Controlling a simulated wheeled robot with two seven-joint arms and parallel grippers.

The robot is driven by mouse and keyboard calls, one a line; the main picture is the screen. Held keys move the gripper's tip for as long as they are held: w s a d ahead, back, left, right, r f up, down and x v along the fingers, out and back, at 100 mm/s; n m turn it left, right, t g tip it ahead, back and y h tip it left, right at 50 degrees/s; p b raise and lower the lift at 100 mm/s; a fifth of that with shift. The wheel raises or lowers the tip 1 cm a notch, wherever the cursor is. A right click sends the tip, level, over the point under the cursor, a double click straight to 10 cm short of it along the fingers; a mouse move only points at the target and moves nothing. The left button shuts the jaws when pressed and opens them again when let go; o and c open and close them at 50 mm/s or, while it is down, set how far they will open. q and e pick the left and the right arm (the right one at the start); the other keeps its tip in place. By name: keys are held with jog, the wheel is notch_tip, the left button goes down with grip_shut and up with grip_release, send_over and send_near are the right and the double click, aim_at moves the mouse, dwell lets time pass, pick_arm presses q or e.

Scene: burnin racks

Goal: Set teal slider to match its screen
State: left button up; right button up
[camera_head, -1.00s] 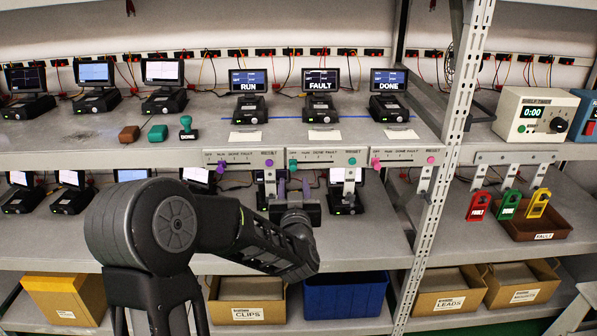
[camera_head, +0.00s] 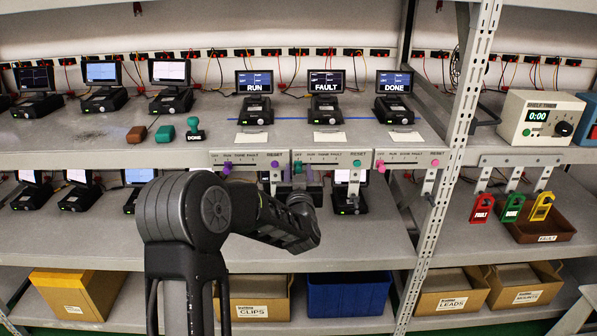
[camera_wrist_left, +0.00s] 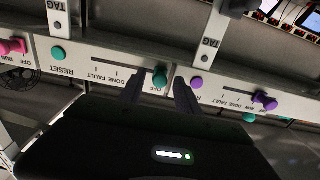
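The teal slider knob (camera_head: 297,166) sits at the left, OFF end of the middle strip (camera_head: 330,157), which has a teal RESET button (camera_head: 357,162) at its right. The screen above this strip (camera_head: 325,83) reads FAULT. My left gripper (camera_head: 299,178) is just below and in front of the knob. In the left wrist view, the strip appears upside down, and the teal knob (camera_wrist_left: 160,78) lies between the two spread fingertips of the left gripper (camera_wrist_left: 160,84). Gaps show beside the knob, so the gripper is open. My right gripper is out of view.
A strip with a purple knob (camera_head: 227,169) is on the left, under the RUN screen (camera_head: 254,82). A strip with a pink knob (camera_head: 381,167) is on the right, under the DONE screen (camera_head: 394,82). Hanging metal brackets (camera_wrist_left: 213,40) flank the fingers. A rack post (camera_head: 460,150) stands to the right.

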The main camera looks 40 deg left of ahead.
pick_arm(q)
grip_shut()
dwell(0.3)
jog(key=shift+d, duration=0.1)
dwell(1.0)
